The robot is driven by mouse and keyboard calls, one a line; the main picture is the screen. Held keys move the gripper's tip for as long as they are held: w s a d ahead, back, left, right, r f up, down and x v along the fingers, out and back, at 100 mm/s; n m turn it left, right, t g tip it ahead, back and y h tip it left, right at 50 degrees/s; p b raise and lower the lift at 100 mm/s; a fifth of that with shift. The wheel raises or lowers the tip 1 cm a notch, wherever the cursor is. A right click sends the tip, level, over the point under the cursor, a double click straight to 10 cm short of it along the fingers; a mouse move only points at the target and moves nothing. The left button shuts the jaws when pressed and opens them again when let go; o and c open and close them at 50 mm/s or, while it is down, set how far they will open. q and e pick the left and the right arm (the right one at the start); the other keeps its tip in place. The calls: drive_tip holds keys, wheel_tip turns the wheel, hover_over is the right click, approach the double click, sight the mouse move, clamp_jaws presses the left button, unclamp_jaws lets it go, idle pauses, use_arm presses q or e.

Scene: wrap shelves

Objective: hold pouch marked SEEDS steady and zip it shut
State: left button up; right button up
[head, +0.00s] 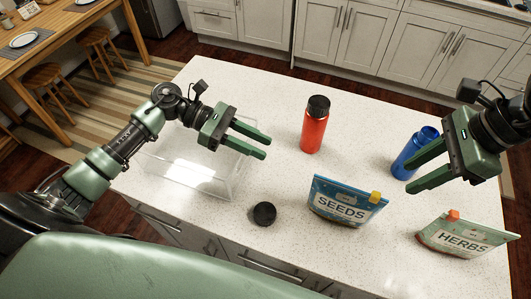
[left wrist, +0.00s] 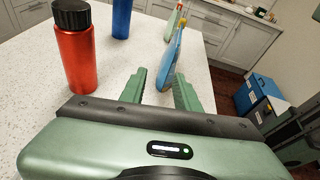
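The blue pouch marked SEEDS (head: 342,205) stands upright near the front middle of the counter. Its yellow slider (head: 375,197) sits at the right end of its top edge. I cannot tell if the mouth gapes. In the left wrist view the pouch (left wrist: 170,58) shows edge-on beyond the fingertips. My left gripper (head: 266,147) is open and empty, above the counter to the left of the pouch; its fingers also show in the left wrist view (left wrist: 159,84). My right gripper (head: 409,176) is open and empty, to the right of the pouch, overlapping the blue bottle in view.
A green HERBS pouch (head: 462,237) with an orange slider stands at the right. A capped red bottle (head: 314,132) stands behind SEEDS, an uncapped blue bottle (head: 408,154) behind right. A black cap (head: 264,213) lies left of SEEDS. A clear bin (head: 232,187) is at the left.

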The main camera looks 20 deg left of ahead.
sight(326, 180)
use_arm(q)
drive_tip(key=d, duration=0.5)
drive_tip(key=s+d+f+m+g, duration=0.1)
drive_tip(key=d, duration=0.5)
drive_tip(key=s+d+m, duration=0.1)
drive_tip(key=d, duration=0.4)
drive_tip(key=shift+d+f+y, duration=0.15)
drive_tip(key=shift+f+y, duration=0.05)
drive_tip(key=shift+y, duration=0.1)
drive_tip(key=shift+d+f, duration=0.3)
drive_tip(key=shift+d, duration=0.35)
drive_tip(key=shift+c, duration=0.3)
clamp_jaws()
